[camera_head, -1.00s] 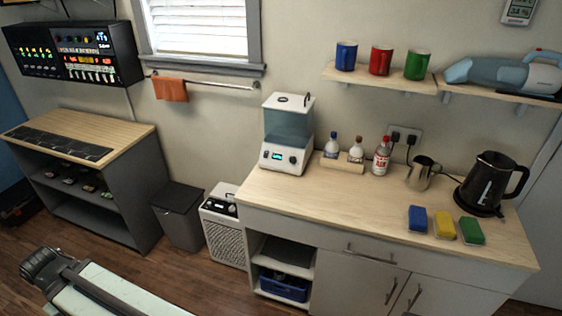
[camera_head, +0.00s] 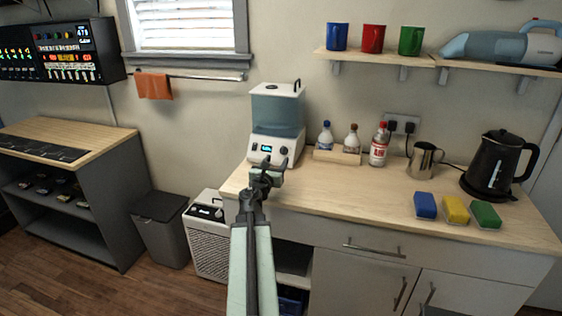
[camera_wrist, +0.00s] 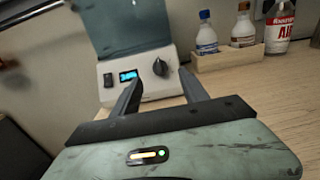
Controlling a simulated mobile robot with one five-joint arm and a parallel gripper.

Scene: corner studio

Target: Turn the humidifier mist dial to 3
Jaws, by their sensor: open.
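The humidifier (camera_head: 278,112) stands at the left end of the wooden counter, with a white base, a blue-grey tank and a white lid. Its base also shows in the wrist view (camera_wrist: 110,92), with a small lit blue display (camera_wrist: 128,76) and a dark round dial (camera_wrist: 160,67) to the right of it. The dial's setting is too small to read. My gripper (camera_head: 264,172) is in front of the humidifier's base. In the wrist view its two fingers (camera_wrist: 160,88) are apart, pointing at the front panel, with the dial beyond them and nothing between them.
A wooden holder (camera_head: 337,156) with small bottles stands right of the humidifier, beside a red-capped bottle (camera_head: 379,146). A steel pitcher (camera_head: 422,160), black kettle (camera_head: 497,165) and coloured sponges are farther right. The counter's front middle (camera_head: 340,195) is clear.

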